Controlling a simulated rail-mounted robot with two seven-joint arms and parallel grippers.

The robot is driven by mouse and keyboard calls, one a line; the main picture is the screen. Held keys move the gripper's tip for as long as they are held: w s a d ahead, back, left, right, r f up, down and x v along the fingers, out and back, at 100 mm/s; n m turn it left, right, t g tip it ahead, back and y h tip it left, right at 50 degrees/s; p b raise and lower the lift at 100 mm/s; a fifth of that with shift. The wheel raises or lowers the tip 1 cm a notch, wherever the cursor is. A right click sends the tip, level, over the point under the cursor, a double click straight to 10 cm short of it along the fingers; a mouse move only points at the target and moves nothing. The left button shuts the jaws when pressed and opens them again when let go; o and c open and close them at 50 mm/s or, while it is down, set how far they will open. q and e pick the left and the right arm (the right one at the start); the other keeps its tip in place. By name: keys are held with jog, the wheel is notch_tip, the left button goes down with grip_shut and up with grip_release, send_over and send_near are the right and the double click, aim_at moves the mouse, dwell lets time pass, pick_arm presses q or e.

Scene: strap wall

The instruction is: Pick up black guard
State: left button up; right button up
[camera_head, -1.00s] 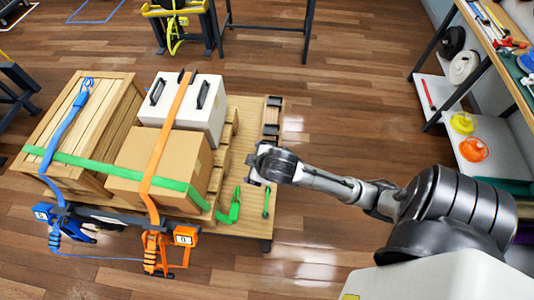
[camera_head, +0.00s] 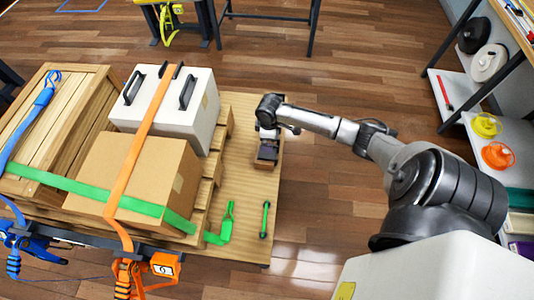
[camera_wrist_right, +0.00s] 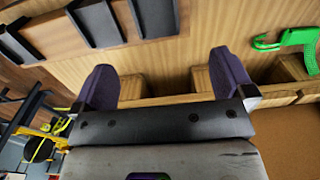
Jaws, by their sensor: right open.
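Several black guards sit in a row along the deck's edge. In the right wrist view they lie at the top, with one black guard (camera_wrist_right: 97,22) left of centre and another (camera_wrist_right: 156,17) beside it. In the head view, one dark guard (camera_head: 267,152) shows just below my right gripper (camera_head: 270,131), which hides the rest of the row. In the wrist view my right gripper (camera_wrist_right: 165,78) has its two purple fingers spread apart with nothing between them. The guards lie beyond the fingertips, apart from them. My left gripper is not in view.
On the wooden deck (camera_head: 247,185) stand a cardboard box (camera_head: 130,175), a white case (camera_head: 185,115) and a slatted crate (camera_head: 50,115). Green (camera_head: 100,194) and orange (camera_head: 140,140) straps cross the load. A green-ended rod (camera_head: 265,220) lies near the edge. Shelving stands at right.

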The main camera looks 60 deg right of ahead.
jog(key=b, duration=0.2)
send_over(268, 155)
jog(key=f, duration=0.5)
jog(key=shift+w+d+f, duration=0.1)
jog(key=shift+d+f, duration=0.1)
jog(key=shift+d, duration=0.2)
jog(key=shift+f, duration=0.65)
jog(key=f+b, duration=0.2)
jog(key=f, duration=0.2)
jog(key=shift+w, duration=0.2)
jog(key=shift+f, duration=0.45)
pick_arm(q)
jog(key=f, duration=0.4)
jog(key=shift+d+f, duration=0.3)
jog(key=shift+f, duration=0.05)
pick_arm(e)
jog(key=c, duration=0.6)
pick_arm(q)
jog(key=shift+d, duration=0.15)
pick_arm(e)
jog(key=shift+r, duration=0.1)
jog(key=c, duration=0.3)
